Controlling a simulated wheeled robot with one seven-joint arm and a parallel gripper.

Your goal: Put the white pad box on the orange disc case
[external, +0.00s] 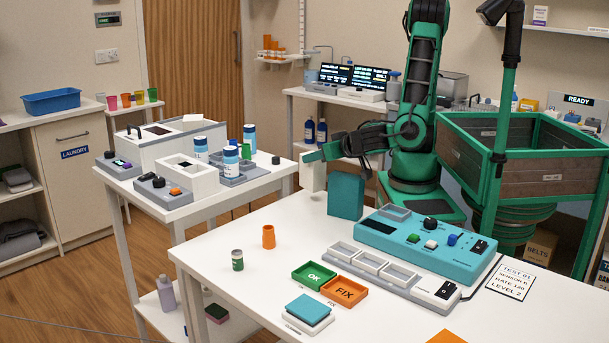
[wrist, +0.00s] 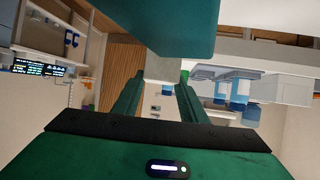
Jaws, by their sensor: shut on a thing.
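My gripper (external: 314,157) is shut on a white box (external: 313,178), which I take to be the white pad box, near the back left of the front table. The box hangs upright below the fingers; I cannot tell whether it touches the table. In the wrist view the pale box (wrist: 164,66) sits between the two fingers of my gripper (wrist: 158,88). A flat orange thing (external: 447,337), possibly the orange disc case, lies at the table's front edge, cut off by the picture. It is far from my gripper.
A teal upright block (external: 345,195) stands right beside the white box and fills the top of the wrist view (wrist: 165,22). A teal control panel (external: 415,238), green OK tray (external: 314,276), orange FIX tray (external: 344,291), orange cup (external: 268,236) and green jar (external: 237,260) occupy the table.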

